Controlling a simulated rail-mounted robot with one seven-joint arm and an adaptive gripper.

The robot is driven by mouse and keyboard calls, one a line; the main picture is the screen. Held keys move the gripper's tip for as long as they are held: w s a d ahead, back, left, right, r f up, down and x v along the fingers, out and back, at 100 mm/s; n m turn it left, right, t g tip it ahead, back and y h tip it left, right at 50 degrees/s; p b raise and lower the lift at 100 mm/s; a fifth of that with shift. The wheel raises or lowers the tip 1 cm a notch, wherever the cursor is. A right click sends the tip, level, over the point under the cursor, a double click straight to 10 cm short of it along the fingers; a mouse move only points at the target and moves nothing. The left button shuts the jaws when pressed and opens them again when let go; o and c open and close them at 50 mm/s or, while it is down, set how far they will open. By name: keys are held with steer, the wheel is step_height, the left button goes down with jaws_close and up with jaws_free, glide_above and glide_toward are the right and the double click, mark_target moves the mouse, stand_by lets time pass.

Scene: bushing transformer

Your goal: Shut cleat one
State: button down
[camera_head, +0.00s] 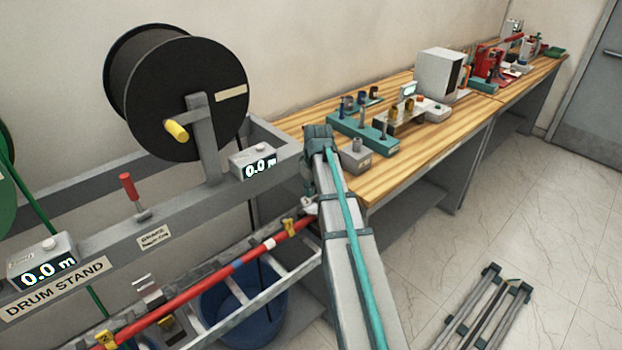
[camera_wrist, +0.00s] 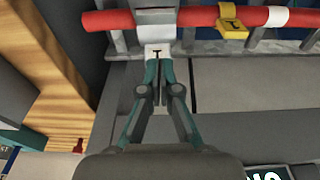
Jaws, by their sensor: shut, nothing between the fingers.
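In the wrist view my gripper (camera_wrist: 158,72) is shut and empty, its fingertips together at a pale cleat part (camera_wrist: 157,33). Whether they touch it I cannot tell. This part has a small dark mark, and a grey band (camera_wrist: 155,16) above it crosses the red cable (camera_wrist: 108,20). Whether this cleat is latched I cannot tell. A yellow cleat (camera_wrist: 232,22) sits on the cable to the right. In the head view the red cable (camera_head: 210,281) runs along a ladder tray, with a yellow cleat (camera_head: 290,227) near my arm. My arm hides the gripper there.
A drum stand (camera_head: 212,205) with a black cable drum (camera_head: 190,90) stands behind the tray. A blue bin (camera_head: 245,312) is below. A wooden bench (camera_head: 440,150) with equipment is beyond my arm. Floor at the right is mostly clear, except for a ladder-like frame (camera_head: 487,312).

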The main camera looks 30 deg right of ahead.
mark_target(312, 204)
steer(key=shift+s+d+f+p, duration=0.1)
steer(key=shift+s+f+p, duration=0.2)
steer(key=shift+f, duration=0.45)
steer(key=shift+s+d+f+p, duration=0.2)
steer(key=shift+s+f, duration=0.2)
steer(key=shift+f, duration=0.3)
steer(key=shift+s+d+f+p, duration=0.1)
steer(key=shift+s+f+p, duration=0.2)
steer(key=shift+f, duration=0.45)
steer(key=shift+s, duration=0.1)
steer(key=s+f+t+b, duration=0.1)
steer(key=b, duration=0.2)
steer(key=shift+s+d+f, duration=0.15)
steer(key=shift+s+f, duration=0.2)
steer(key=shift+r, duration=0.1)
